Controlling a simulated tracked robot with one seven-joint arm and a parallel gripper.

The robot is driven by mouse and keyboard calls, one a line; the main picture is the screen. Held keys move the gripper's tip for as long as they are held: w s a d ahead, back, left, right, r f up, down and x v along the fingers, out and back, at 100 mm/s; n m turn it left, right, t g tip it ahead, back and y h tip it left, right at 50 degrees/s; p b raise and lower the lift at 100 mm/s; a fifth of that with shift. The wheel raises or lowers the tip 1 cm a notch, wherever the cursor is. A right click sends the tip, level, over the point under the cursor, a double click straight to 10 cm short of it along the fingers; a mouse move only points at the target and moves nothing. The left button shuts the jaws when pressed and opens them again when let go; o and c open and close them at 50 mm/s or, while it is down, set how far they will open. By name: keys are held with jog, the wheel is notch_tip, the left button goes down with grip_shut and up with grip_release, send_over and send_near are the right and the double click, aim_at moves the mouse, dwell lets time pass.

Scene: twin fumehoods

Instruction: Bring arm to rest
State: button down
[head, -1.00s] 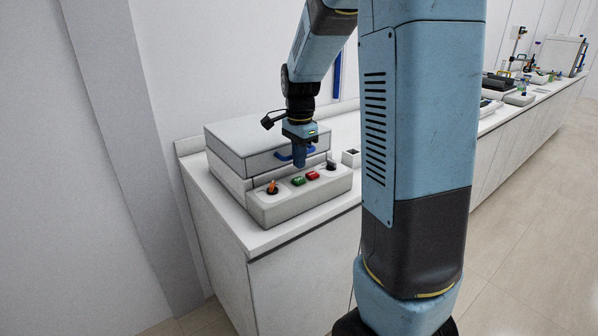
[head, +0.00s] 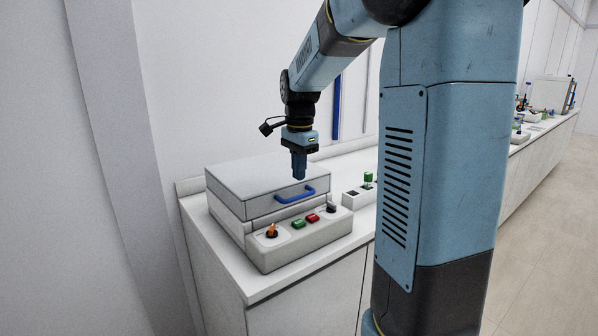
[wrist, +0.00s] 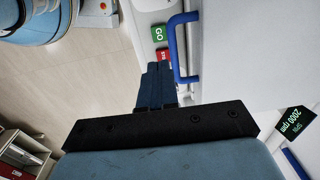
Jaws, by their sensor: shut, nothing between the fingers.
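My gripper (head: 299,172) is shut and empty, pointing down above the white boxy machine with a grey lid. In the wrist view my gripper (wrist: 157,72) also shows its fingers together, close in the picture to the blue lid handle (wrist: 176,48). In the head view the machine's lid (head: 240,172) is down, with the blue handle (head: 295,194) on its front. The front panel (head: 290,248) carries an orange-topped knob (head: 271,230), a green button (head: 298,224), a red button (head: 313,218) and a black knob (head: 331,208).
The machine stands on a white counter (head: 205,240) by the wall. A small white block with dark holes (head: 352,198) and a green-topped item (head: 368,179) are to its right. A far bench (head: 540,130) holds several lab items. A dark display reading 2000 rpm (wrist: 295,122) shows in the wrist view.

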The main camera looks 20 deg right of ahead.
dwell(0.4)
jog(key=s+a+r+n+t, duration=0.1)
jog(key=s+a+n+t, duration=0.1)
jog(key=s+n, duration=0.5)
jog(key=s+a+r+n+t, duration=0.1)
jog(key=s+a+n+t, duration=0.2)
jog(key=s+n, duration=0.5)
jog(key=s, duration=0.9)
jog(key=shift+s+r, duration=0.2)
jog(key=shift+r, duration=0.05)
